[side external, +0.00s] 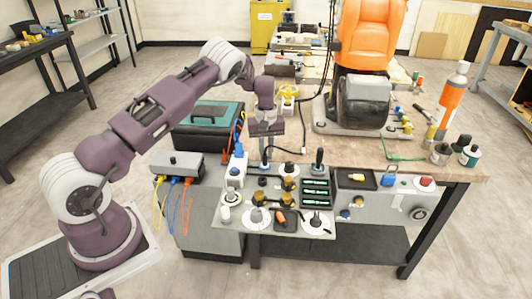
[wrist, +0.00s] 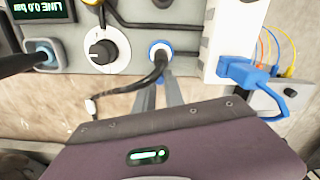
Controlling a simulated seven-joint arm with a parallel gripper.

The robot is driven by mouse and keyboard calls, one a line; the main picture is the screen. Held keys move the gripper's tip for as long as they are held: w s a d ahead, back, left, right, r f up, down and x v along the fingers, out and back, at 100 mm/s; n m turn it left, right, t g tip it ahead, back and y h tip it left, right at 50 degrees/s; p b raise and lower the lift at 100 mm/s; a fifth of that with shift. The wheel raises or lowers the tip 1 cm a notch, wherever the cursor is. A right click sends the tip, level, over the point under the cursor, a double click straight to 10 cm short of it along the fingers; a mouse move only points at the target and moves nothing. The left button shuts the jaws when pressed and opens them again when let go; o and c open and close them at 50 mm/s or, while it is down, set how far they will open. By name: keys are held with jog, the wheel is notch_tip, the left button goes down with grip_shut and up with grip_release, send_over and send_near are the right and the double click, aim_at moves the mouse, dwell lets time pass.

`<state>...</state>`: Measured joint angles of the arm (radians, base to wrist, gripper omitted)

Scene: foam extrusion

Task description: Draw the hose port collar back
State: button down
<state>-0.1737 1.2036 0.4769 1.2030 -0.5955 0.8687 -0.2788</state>
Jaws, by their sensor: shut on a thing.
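The hose port collar (wrist: 160,46) is a blue ring around a round port on the grey panel, and a black hose (wrist: 140,84) runs out of it to the lower left in the wrist view. My gripper (wrist: 162,78) reaches from below with its two grey fingers close together at the collar and hose. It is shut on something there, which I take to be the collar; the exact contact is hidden.
A white block with a blue connector (wrist: 245,72) stands close on the right. A black and teal case (side external: 208,126) and an orange machine (side external: 368,38) stand behind.

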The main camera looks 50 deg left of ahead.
jog(key=shift+r, duration=0.1)
dwell(0.6)
jog(key=shift+r, duration=0.3)
jog(key=c, duration=1.4)
grip_release()
notch_tip(320, 180, up, 7)
jog(key=shift+r, duration=0.1)
